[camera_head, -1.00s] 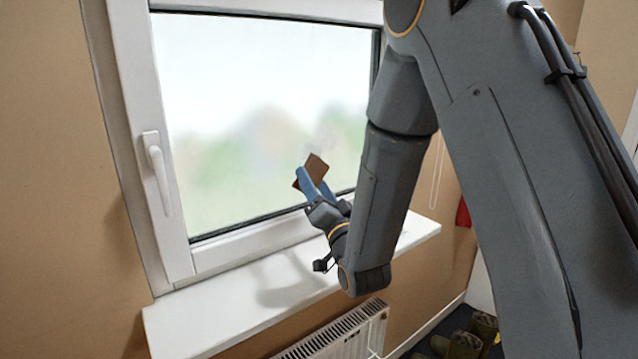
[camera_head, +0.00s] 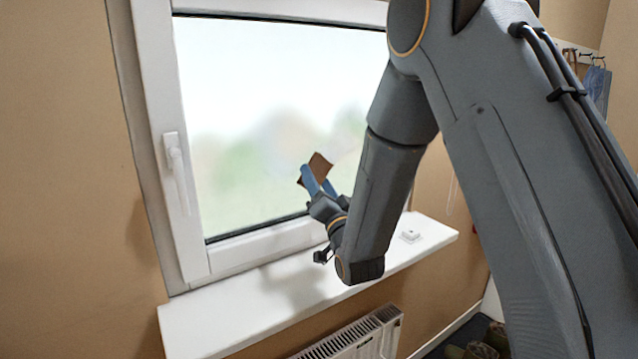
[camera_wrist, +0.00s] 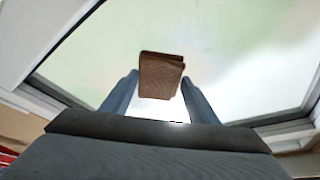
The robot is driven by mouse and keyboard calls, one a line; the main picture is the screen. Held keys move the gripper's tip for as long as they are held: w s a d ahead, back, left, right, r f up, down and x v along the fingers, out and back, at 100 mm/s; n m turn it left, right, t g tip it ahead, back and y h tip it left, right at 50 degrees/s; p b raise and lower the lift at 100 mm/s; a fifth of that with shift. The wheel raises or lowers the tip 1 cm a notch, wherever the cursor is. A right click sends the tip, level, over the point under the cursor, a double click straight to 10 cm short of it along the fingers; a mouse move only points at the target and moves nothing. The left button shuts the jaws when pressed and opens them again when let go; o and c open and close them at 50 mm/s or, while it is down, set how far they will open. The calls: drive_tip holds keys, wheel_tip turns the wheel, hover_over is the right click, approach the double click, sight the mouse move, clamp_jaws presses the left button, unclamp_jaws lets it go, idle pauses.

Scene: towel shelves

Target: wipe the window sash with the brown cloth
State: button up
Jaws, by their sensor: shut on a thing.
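The brown cloth (camera_head: 320,164) is a small folded pad held between the blue fingers of my gripper (camera_head: 319,180). In the wrist view the cloth (camera_wrist: 161,76) sits between the two fingertips of my gripper (camera_wrist: 160,84), with the glass behind it. The white window sash (camera_head: 164,120) frames a large pane, with its handle on the left upright. The cloth is in front of the lower part of the pane; I cannot tell whether it touches the glass. My arm hides the right side of the sash.
A white sill (camera_head: 240,306) runs below the window, with a small white object (camera_head: 411,235) near its right end. A radiator (camera_head: 355,335) is under the sill. Dark footwear (camera_head: 480,350) is on the floor at lower right. Blue fabric (camera_head: 597,85) hangs from hooks at upper right.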

sight(325, 167)
drive_tip(key=shift+w+a+b, duration=0.45)
drive_tip(key=shift+w+a, duration=0.05)
drive_tip(key=shift+w, duration=0.3)
idle(0.5)
drive_tip(key=shift+d, duration=0.1)
